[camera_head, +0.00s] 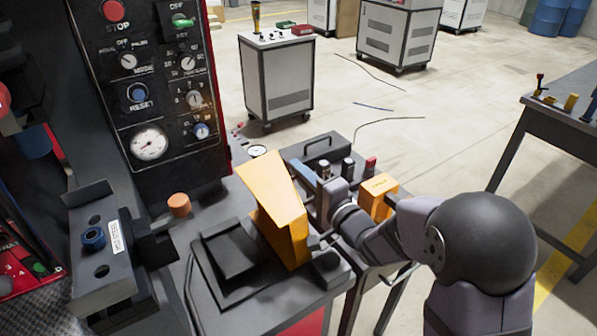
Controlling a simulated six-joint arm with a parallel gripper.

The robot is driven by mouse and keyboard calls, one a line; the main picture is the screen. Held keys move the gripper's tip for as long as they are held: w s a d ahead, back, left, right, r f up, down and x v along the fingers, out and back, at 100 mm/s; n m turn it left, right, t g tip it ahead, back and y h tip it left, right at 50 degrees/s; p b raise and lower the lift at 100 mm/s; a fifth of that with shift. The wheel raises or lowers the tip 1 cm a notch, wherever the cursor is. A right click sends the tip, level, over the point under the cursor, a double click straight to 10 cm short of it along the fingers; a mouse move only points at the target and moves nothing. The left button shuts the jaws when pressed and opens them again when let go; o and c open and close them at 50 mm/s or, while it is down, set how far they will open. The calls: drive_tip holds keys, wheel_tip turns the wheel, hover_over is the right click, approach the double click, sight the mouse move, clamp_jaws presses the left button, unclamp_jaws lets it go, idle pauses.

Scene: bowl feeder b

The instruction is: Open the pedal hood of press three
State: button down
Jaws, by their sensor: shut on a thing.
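The yellow pedal hood (281,217) stands tilted up on the dark bench top at the press. A dark pedal (231,252) lies uncovered in its frame to the left of the hood. My gripper (312,192) is at the right side of the hood, shut on it. The hood's edge partly hides the fingertips, so the exact contact point does not show.
A control panel (150,90) with knobs and a gauge rises at the left. An orange knob (179,204) stands near the pedal. A yellow box (377,197) and a dark tray (325,148) are close behind my gripper. Open floor lies beyond.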

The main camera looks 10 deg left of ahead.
drive_tip(key=shift+w+r, duration=0.1)
drive_tip(key=shift+r, duration=0.25)
drive_tip(key=c, duration=1.8)
unclamp_jaws()
drive_tip(key=shift+c, duration=0.2)
drive_tip(key=shift+f, duration=0.25)
drive_tip(key=shift+d, duration=0.1)
drive_tip(key=v, duration=0.7)
drive_tip(key=shift+b, duration=0.45)
drive_tip(key=shift+s+d, duration=0.2)
drive_tip(key=shift+s, duration=0.05)
